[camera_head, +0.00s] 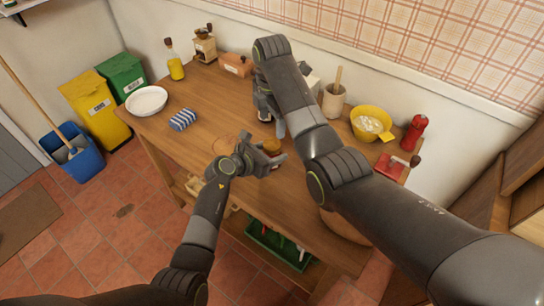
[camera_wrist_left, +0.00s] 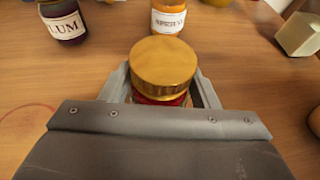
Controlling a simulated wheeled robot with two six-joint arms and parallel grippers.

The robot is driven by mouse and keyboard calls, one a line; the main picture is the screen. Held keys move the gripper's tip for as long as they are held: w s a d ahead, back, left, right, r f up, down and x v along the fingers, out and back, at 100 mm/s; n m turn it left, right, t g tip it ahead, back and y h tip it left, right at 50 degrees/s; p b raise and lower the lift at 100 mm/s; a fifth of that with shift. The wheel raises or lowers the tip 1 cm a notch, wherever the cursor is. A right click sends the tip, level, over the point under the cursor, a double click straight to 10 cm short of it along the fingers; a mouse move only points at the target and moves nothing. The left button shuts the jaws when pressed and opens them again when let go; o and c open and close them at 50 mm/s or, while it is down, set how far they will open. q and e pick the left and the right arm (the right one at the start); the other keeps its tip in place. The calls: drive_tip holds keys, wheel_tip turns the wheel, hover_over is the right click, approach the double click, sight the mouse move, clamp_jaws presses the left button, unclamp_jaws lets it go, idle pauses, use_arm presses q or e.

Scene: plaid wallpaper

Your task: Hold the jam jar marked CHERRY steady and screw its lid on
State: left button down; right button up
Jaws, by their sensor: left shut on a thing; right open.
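The jam jar (camera_wrist_left: 160,99) with red contents stands between the fingers of my left gripper (camera_wrist_left: 161,92), which is shut on it. Its label is hidden, so I cannot read CHERRY. A gold lid (camera_wrist_left: 163,64) sits level on top of the jar; how tight it is, I cannot tell. In the head view the lid (camera_head: 272,146) shows above my left gripper (camera_head: 268,161), over the wooden table. My right gripper (camera_head: 270,120) is open, behind the lid and apart from it, pointing down near the table's middle. Its arm hides part of the table.
A dark jar marked with letters ending LUM (camera_wrist_left: 64,20) and an orange jar (camera_wrist_left: 168,16) stand behind the held jar. A striped cloth (camera_head: 182,120) and a white plate (camera_head: 147,101) lie at left. A yellow bowl (camera_head: 371,123) stands at right. The table's left part is mostly clear.

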sight(272, 144)
wheel_tip(272, 144, down, 8)
drive_tip(key=shift+r, duration=0.1)
idle(0.4)
